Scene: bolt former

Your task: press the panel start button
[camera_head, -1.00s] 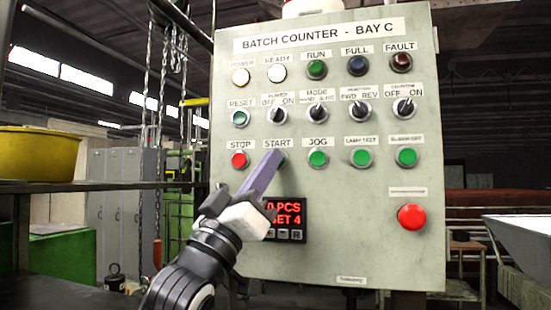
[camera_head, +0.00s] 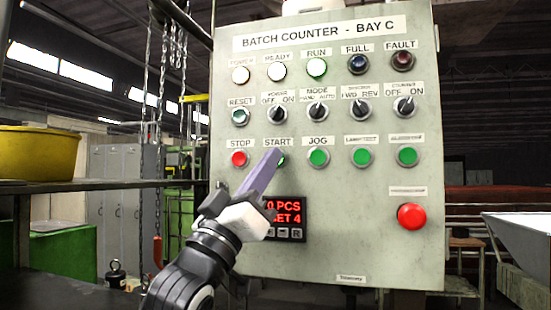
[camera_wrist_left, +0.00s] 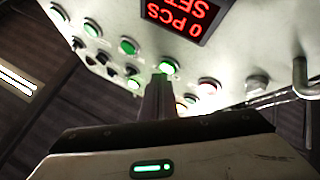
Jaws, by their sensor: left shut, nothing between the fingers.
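The batch counter panel (camera_head: 380,235) fills the middle of the head view. Its green START button (camera_head: 283,161) is partly hidden behind the fingertips of my left gripper (camera_head: 275,158). The gripper is shut and empty, its purple-grey fingers pointing up at the button. In the left wrist view the fingers (camera_wrist_left: 158,100) end just below a green button (camera_wrist_left: 168,67); I cannot tell whether they touch it. The RUN lamp (camera_head: 317,67) glows bright green-white. My right gripper is not in view.
The red STOP button (camera_head: 239,158) is left of START and the green JOG button (camera_head: 318,157) right of it. A counter display (camera_head: 284,213) is partly behind my gripper. A large red button (camera_head: 411,216) sits lower right. A yellow bowl (camera_head: 40,155) stands on a shelf at left.

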